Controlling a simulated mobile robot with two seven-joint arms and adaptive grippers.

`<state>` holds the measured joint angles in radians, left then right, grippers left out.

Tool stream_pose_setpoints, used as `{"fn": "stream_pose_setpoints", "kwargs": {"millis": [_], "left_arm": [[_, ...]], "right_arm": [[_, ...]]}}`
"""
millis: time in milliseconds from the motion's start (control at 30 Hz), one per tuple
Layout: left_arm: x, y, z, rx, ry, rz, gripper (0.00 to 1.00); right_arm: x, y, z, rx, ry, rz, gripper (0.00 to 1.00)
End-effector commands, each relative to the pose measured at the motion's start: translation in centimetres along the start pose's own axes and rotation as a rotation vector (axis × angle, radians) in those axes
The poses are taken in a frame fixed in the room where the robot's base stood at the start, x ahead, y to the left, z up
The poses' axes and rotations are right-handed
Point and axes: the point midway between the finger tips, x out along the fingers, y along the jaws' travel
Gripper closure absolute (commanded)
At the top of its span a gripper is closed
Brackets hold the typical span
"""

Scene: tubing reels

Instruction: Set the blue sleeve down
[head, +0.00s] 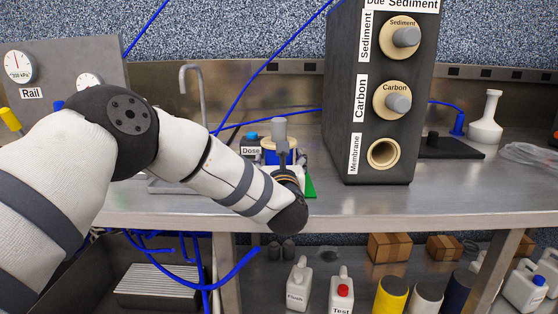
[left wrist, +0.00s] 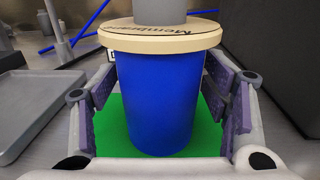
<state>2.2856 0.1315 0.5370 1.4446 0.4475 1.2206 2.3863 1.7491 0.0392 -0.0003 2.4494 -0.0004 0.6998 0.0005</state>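The blue sleeve (left wrist: 152,105) stands upright, with a cream cap (left wrist: 125,36) marked "Membrane" and a grey knob on top. It also shows in the head view (head: 269,157), partly hidden by my left arm. My left gripper (left wrist: 162,88) has its purple pads against both sides of the sleeve and appears closed on it. A green mat (left wrist: 107,135) lies under the sleeve and also shows in the head view (head: 310,187). I cannot tell whether the sleeve's base touches the mat. My right gripper is not in view.
A dark housing (head: 345,110) stands to the right, with Sediment and Carbon caps fitted and an open Membrane port (head: 384,153). A box marked "Dose" (head: 251,151) is just left of the sleeve. A grey tray (left wrist: 35,103) lies at left. The bench is clear at front right.

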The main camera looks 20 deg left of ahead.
Motion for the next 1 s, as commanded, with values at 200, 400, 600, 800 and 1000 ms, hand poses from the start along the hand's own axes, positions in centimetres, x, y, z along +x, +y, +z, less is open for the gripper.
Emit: {"fn": "stream_pose_setpoints", "kwargs": {"millis": [200,400,600,800,1000], "left_arm": [[0.0,0.0,0.1,0.0,-0.001,0.0,0.31],[-2.6,0.0,0.8,-0.002,-0.003,-0.002,0.31],[-7.9,-0.1,0.9,-0.002,-0.005,-0.002,0.31],[-11.4,0.0,0.5,-0.001,-0.002,0.0,0.31],[-12.1,0.0,0.3,0.0,0.0,0.001,0.31]], "right_arm": [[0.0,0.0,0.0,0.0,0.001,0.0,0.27],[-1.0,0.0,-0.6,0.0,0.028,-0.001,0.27],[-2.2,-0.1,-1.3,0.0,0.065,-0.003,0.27],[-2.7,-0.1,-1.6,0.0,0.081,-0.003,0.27],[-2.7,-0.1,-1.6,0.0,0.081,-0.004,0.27]]}}
